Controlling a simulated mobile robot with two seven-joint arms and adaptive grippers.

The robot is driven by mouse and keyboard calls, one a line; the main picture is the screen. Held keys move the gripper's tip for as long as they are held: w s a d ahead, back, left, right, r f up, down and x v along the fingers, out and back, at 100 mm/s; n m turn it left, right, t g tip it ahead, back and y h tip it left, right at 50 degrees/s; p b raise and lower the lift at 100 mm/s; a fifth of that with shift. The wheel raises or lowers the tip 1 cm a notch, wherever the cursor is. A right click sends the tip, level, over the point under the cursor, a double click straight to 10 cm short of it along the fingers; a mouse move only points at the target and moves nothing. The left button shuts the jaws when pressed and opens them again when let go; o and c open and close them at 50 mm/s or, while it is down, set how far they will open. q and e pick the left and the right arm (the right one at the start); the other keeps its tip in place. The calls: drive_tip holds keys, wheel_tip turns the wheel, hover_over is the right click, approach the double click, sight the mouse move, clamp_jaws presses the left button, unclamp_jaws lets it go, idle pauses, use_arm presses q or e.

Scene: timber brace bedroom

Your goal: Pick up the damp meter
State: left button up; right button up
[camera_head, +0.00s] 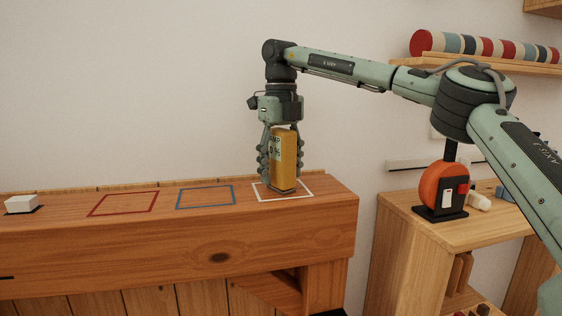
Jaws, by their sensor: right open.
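The damp meter (285,165) is a yellow upright block with a pale label and dark lettering, partly covered by a finger. It stands within the white outlined square (304,185) on the wooden ledge. My right gripper (281,162) points straight down over it, with its fingers on either side of the meter. The jaws are open around the meter's upper part. Whether the fingers touch it cannot be told. My left gripper is not in view.
A red outline (123,204) and a blue outline (206,197) on the ledge are empty. A small white block (21,205) lies at far left. An orange round device (444,187) stands on the right-hand shelf unit. A striped roll (485,47) lies on the upper shelf.

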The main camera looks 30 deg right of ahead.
drive_tip(key=shift+c, duration=0.5)
clamp_jaws()
